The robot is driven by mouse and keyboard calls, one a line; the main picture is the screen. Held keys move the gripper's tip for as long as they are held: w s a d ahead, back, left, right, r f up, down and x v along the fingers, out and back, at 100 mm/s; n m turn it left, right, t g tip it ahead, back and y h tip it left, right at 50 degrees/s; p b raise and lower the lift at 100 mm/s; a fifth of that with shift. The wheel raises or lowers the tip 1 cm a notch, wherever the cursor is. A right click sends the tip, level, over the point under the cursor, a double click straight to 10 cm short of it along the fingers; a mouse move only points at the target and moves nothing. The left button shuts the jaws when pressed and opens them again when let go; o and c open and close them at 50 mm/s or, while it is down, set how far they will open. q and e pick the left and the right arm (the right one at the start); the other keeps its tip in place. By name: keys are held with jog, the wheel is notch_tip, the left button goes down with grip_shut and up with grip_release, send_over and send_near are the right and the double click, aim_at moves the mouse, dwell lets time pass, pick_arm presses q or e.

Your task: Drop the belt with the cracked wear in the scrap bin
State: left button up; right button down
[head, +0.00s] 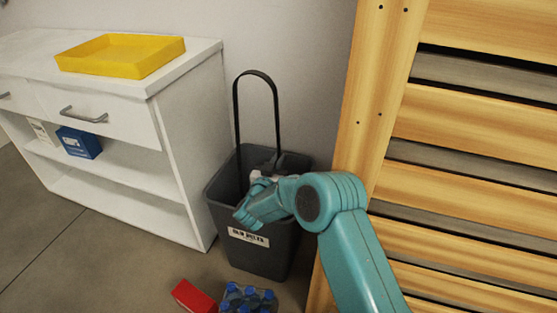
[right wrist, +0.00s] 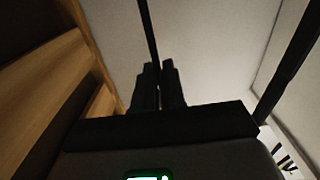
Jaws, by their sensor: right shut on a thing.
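A black belt (head: 237,115) stands up as a tall narrow loop above the dark grey bin (head: 222,222), its lower part hidden inside the bin and behind my arm. My right gripper (head: 274,164) is over the bin's opening and shut on the belt. In the right wrist view, the dark fingers (right wrist: 158,72) are close together, with one strand of the belt (right wrist: 147,25) rising at their tips and another at the right. I cannot make out the cracks on the belt. The bin has a white label with dark print. My left gripper is not in view.
A white cabinet (head: 188,88) stands left of the bin, with a yellow tray (head: 125,68) on top and a blue box (head: 79,143) on its shelf. A slatted wooden structure (head: 375,95) stands close on the right. A red box (head: 193,297) and blue-capped bottles (head: 247,298) are on the floor in front.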

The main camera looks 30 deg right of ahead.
jog(key=shift+f, duration=0.4)
jog(key=c, duration=1.1)
grip_release()
jog(key=shift+c, duration=0.2)
jog(key=g+y+p, duration=0.1)
jog(key=p, duration=0.2)
jog(key=s+a+g+y+p, duration=0.1)
jog(key=p, duration=0.2)
jog(key=r+y+p, duration=0.1)
jog(key=p, duration=0.3)
jog(key=shift+s+a+r+g, duration=0.15)
jog(key=shift+a+g, duration=0.1)
jog(key=shift+g, duration=0.15)
